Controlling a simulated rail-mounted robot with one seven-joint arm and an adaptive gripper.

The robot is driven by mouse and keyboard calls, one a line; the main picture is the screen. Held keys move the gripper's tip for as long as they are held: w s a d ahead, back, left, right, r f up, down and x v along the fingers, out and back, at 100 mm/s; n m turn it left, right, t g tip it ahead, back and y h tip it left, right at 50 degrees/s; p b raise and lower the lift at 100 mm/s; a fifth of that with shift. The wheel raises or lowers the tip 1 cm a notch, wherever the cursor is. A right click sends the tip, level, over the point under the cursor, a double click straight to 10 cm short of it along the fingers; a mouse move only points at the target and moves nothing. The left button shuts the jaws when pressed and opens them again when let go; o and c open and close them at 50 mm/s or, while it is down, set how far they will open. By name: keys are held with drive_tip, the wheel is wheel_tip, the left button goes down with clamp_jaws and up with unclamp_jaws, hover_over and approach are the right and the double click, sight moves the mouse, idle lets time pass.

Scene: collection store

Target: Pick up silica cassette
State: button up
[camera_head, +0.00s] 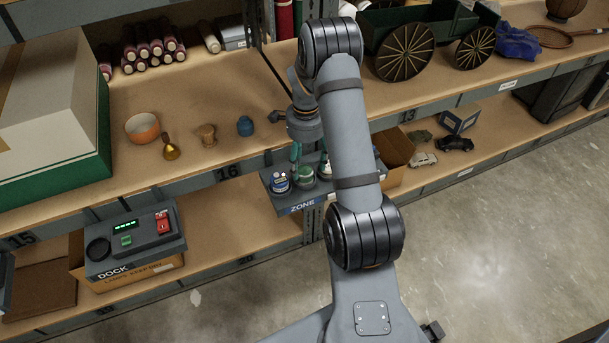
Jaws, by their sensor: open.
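I cannot tell for certain which thing is the silica cassette. A small grey tray marked ZONE (303,206) juts from the shelf front and holds small containers. One is a blue and white container (280,182) at its left, and a green-topped one (305,174) stands beside it. A further pale container (325,169) is partly hidden by my arm. My gripper (296,143) hangs above the tray, below my wrist. It is open, small and mostly hidden, and I see nothing held in it.
A control box marked DOCK (136,240) stands lower left. The upper shelf carries an orange bowl (142,128), a brass bell (171,148), a blue jar (245,126) and a green wagon (405,40). An open carton (392,150) and toy cars are right of my arm. The floor is clear.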

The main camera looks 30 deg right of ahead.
sight(305, 170)
drive_tip(key=f, duration=0.4)
drive_tip(key=shift+w+f, duration=0.3)
drive_tip(key=shift+f, duration=0.05)
drive_tip(key=shift+c, duration=0.5)
drive_tip(key=c, duration=1.1)
drive_tip(key=shift+c, duration=0.4)
drive_tip(key=shift+r, duration=0.15)
